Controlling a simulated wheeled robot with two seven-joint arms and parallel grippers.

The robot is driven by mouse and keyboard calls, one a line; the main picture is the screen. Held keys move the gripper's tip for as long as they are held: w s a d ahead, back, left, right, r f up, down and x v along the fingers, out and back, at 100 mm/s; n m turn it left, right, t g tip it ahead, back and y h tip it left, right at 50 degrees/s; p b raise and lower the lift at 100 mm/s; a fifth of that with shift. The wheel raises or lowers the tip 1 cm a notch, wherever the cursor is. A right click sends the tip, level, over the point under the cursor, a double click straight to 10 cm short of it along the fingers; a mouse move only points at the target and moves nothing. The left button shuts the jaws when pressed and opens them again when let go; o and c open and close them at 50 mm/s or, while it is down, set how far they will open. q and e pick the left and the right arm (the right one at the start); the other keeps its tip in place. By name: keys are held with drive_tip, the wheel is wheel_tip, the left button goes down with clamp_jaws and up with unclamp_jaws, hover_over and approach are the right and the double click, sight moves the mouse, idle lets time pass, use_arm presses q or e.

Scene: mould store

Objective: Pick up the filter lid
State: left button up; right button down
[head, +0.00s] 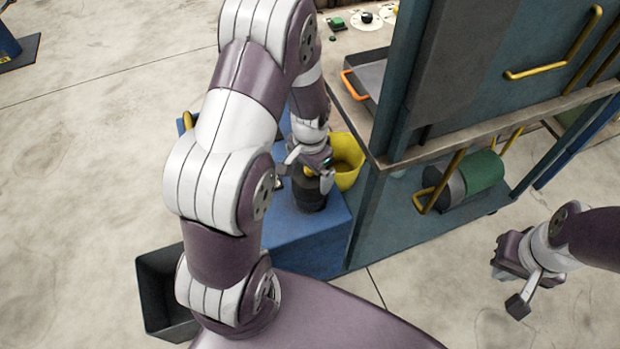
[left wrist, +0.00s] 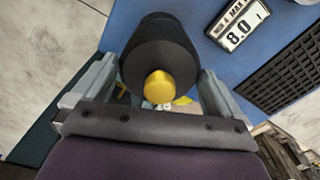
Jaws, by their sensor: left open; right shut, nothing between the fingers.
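The filter lid appears to be the black round piece with a yellow knob on a blue unit; it shows in the head view (head: 311,196) and, large, in the left wrist view (left wrist: 158,55). Where the lid ends and any body under it begins is unclear. My left gripper (head: 309,172) is directly over it, pointing down. In the left wrist view the open fingers (left wrist: 155,72) stand on either side of the black piece, with the yellow knob (left wrist: 158,87) between them. Contact cannot be made out. My right gripper (head: 514,290) is shut and empty, far right, away from it.
A yellow bucket (head: 347,160) stands close behind the lid. The blue unit (head: 290,240) carries a label (left wrist: 238,25) and a black grille (left wrist: 288,75). A blue-grey cabinet (head: 480,80) and bench rise to the right. A dark open bin (head: 160,290) sits at lower left.

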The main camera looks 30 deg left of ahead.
use_arm(q)
drive_tip(key=shift+f, duration=0.35)
drive_tip(key=shift+w+f, duration=0.1)
drive_tip(key=shift+w, duration=0.05)
drive_tip(key=c, duration=0.8)
drive_tip(key=shift+r, duration=0.2)
wheel_tip(320, 180, up, 9)
drive_tip(key=shift+f+p, duration=0.1)
drive_tip(key=shift+p, duration=0.7)
drive_tip(key=shift+r, duration=0.5)
